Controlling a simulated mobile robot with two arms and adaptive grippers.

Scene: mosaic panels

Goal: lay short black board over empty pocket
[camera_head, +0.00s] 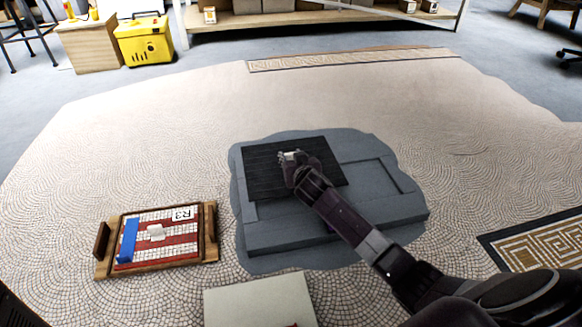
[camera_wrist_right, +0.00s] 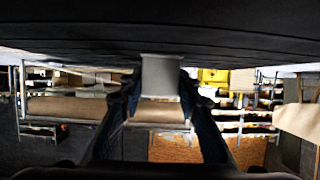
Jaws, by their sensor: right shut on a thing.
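The black board (camera_head: 262,172) is flat above the left part of a grey slab (camera_head: 290,238) set in a grey patch of floor. My right gripper (camera_head: 291,160) is shut on the small pale handle on the board's top. In the right wrist view the handle (camera_wrist_right: 161,80) sits between the two fingers, and the dark board (camera_wrist_right: 80,35) fills the top. The slab's right recess (camera_head: 378,182) shows empty. What lies under the board is hidden, and I cannot tell whether the board touches the slab. My left gripper is not in view.
A wooden tray (camera_head: 210,232) with a red-and-white mosaic panel lies to the left. A pale sheet (camera_head: 258,302) lies in front of the slab. A patterned key border panel (camera_head: 540,243) is at right. A yellow toolbox (camera_head: 146,40) stands far back. The floor behind the slab is clear.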

